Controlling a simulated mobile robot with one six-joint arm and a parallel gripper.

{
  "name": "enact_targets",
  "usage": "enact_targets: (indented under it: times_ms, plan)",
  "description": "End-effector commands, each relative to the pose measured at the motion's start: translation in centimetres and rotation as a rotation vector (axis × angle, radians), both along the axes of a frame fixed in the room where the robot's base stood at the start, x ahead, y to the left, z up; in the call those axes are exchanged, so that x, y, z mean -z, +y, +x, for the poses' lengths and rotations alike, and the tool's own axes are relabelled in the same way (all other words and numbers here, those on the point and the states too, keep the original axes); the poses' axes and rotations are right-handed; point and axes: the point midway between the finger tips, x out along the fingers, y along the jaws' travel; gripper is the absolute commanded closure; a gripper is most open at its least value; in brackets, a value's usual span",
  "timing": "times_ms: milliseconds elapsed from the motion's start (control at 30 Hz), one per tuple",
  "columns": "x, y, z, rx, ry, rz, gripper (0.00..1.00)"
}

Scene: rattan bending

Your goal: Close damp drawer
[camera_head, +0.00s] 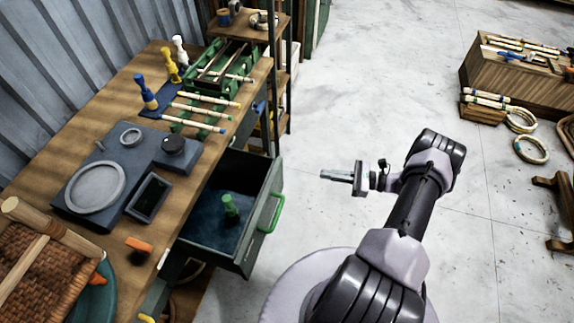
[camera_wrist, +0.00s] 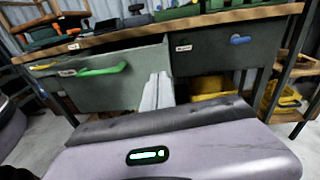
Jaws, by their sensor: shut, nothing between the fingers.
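The damp drawer (camera_head: 243,262) is a dark grey drawer with a green handle (camera_head: 271,212), pulled out from under the workbench. A green object (camera_head: 230,208) stands inside on its blue-grey bottom. My gripper (camera_head: 326,174) is shut and empty, to the right of the drawer and apart from its handle. In the wrist view, the drawer front (camera_wrist: 130,88) fills the left middle, with its green handle (camera_wrist: 103,70). My gripper's fingers (camera_wrist: 158,80) appear in front of the right end of that drawer front, to the right of the handle.
A shut drawer with a blue handle (camera_wrist: 240,40) is to the right in the wrist view. The workbench (camera_head: 60,125) carries a grey device (camera_head: 115,185), sticks and tools. A wooden chest (camera_head: 510,78) and rattan coils stand at far right. Pale floor is clear beside the drawer.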

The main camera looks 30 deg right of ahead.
Motion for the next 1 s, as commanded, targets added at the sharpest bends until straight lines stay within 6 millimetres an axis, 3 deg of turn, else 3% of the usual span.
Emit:
enact_targets:
  times_ms: [33,100,233,700,1000]
  plan:
    - [1.7,-0.3,-0.8,0.047,-0.001,0.041,1.00]
    - [2.9,-0.5,-1.3,0.088,-0.007,0.076,1.00]
    - [3.4,0.1,-0.9,0.104,-0.010,0.091,1.00]
    - [3.5,7.2,6.0,0.096,-0.007,0.088,1.00]
    - [3.3,9.4,8.3,0.099,-0.007,0.088,1.00]
